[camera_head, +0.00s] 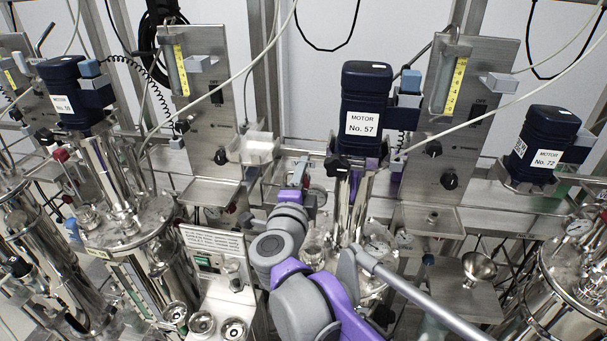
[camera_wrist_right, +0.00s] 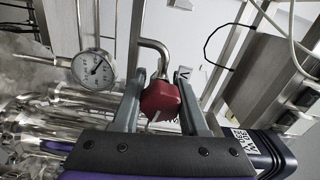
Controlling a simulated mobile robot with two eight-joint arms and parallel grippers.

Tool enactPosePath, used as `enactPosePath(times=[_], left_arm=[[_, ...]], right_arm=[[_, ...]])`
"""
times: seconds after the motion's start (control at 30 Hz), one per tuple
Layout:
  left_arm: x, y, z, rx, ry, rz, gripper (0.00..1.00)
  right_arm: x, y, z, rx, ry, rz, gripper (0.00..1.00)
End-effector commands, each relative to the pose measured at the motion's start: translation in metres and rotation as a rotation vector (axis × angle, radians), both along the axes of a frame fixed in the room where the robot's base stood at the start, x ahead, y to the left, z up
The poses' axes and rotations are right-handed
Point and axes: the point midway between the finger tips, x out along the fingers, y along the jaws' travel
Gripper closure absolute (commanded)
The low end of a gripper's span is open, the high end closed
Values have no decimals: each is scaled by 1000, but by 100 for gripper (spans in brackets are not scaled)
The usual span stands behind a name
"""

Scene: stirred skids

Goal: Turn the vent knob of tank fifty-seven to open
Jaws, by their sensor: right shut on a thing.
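The motor marked No. 57 (camera_head: 366,85) stands upright on its steel tank in the middle of the head view. A red knob (camera_wrist_right: 161,101) on a bent steel pipe shows in the right wrist view. The two grey fingers of my right gripper (camera_wrist_right: 160,88) are on either side of the knob, shut on it. In the head view my purple and grey right arm reaches up to the left of the No. 57 motor's column. The knob is not clear there, and its open or closed mark cannot be read. My left gripper is not in view.
A round gauge (camera_wrist_right: 93,67) is left of the knob in the right wrist view. The No. 72 motor (camera_head: 545,143) stands right, another motor (camera_head: 73,92) left. A steel panel (camera_head: 458,120) rises behind. A steel funnel (camera_head: 478,268) is at lower right. Thin tubes cross above.

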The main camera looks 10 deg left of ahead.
Motion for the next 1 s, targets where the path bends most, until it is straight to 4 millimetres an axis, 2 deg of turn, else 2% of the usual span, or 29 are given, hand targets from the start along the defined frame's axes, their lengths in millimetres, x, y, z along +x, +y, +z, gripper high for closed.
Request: enactPosePath(times=[0.5, 1.0], left_arm=[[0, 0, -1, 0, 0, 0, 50], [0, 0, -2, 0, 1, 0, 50]], right_arm=[[0, 0, 0, -426, -1, 1, 100], [0, 1, 0, -578, -2, 2, 100]])
